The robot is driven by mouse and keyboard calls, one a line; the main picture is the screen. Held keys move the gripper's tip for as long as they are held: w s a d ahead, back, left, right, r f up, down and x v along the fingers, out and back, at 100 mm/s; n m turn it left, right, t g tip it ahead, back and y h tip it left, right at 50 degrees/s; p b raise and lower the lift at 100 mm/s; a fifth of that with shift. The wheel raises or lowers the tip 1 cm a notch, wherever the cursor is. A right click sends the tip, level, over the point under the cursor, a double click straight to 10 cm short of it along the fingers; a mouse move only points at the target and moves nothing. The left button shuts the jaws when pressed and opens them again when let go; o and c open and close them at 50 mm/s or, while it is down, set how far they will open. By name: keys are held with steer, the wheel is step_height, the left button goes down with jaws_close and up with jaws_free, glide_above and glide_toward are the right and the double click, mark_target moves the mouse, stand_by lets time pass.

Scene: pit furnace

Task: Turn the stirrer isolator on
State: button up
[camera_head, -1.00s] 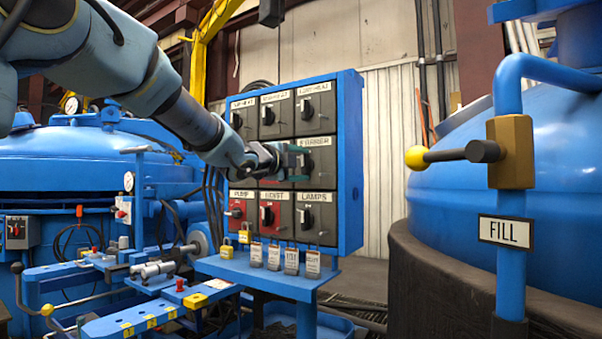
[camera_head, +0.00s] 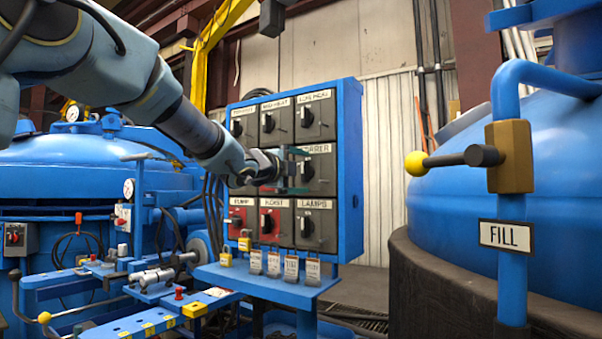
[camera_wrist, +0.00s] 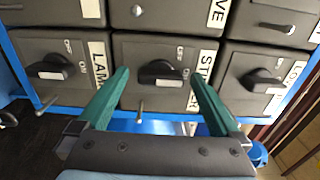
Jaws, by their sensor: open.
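The stirrer isolator (camera_head: 323,172) is a dark grey box in the right column, middle row of the blue switch panel. My gripper (camera_head: 290,171) is in front of it and hides its handle in the head view. In the wrist view, the stirrer's black handle (camera_wrist: 160,73) lies between the tips of my gripper (camera_wrist: 159,76). The green fingers are open, one on each side, with gaps visible. The handle lies level in that turned view, near its OFF and ON marks. Whether the fingers reach as deep as the handle is hard to tell.
The lamps switch (camera_head: 308,225) is below the stirrer, and another switch (camera_head: 308,117) is above. Padlocks and tags (camera_head: 273,264) hang along the panel's shelf. A FILL pipe with a yellow-knobbed lever (camera_head: 417,163) stands at the right. Blue vessels flank the panel.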

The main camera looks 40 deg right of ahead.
steer(key=v, duration=1)
steer(key=shift+a+p, duration=0.35)
